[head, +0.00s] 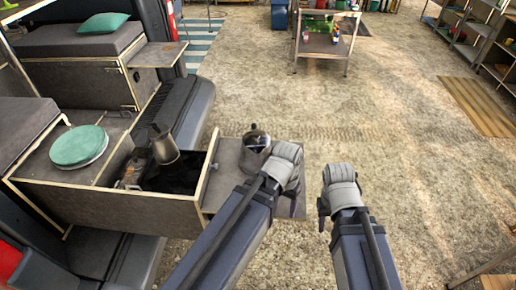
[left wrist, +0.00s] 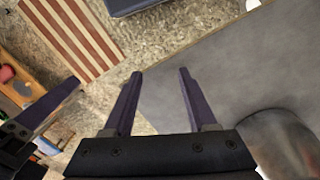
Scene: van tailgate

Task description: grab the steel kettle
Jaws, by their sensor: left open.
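The steel kettle (head: 257,143) stands upright on a grey board (head: 228,160) at the outer end of the open drawer. Its lower part is hidden behind my left gripper (head: 290,188). In the left wrist view a rounded grey metal part of the kettle (left wrist: 287,145) shows at the lower right, outside the jaws. The left gripper (left wrist: 160,75) is open and empty, its fingers beside the kettle and over the board's edge. My right gripper (head: 324,207) is to the right over the ground; its jaw opening is hidden.
The drawer (head: 110,200) holds a metal pot (head: 163,148) and dark contents. A trolley (head: 322,45) stands at the back, and a slatted mat (head: 478,106) lies right. Open ground lies between.

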